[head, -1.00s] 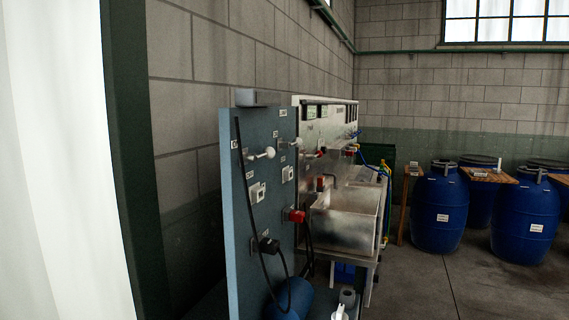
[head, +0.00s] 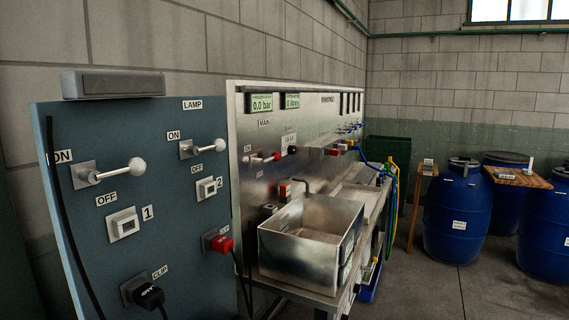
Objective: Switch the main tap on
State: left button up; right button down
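The steel panel (head: 300,105) stands beyond the blue panel, with a small label that seems to read MAIN near its upper left. Under that label is a tap with a red-tipped lever (head: 270,157), lying roughly level and pointing right. An ON label sits at its upper left. A black knob (head: 292,149) is just right of it. A display (head: 260,102) above reads 0.0 bar. Neither of my grippers is in the head view.
The blue panel (head: 75,245) at the near left carries two white-knobbed levers (head: 137,165), switches and clips. A steel sink (head: 285,262) juts out below the steel panel. Blue barrels (head: 455,205) stand at right. The floor (head: 440,290) between is clear.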

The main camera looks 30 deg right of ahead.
aim_at(276, 155)
jog(key=i+l, duration=0.1)
jog(key=l, duration=0.55)
jog(key=i+l, duration=0.1)
jog(key=l, duration=1.15)
jog(key=i+u, duration=0.05)
jog(key=i, duration=0.05)
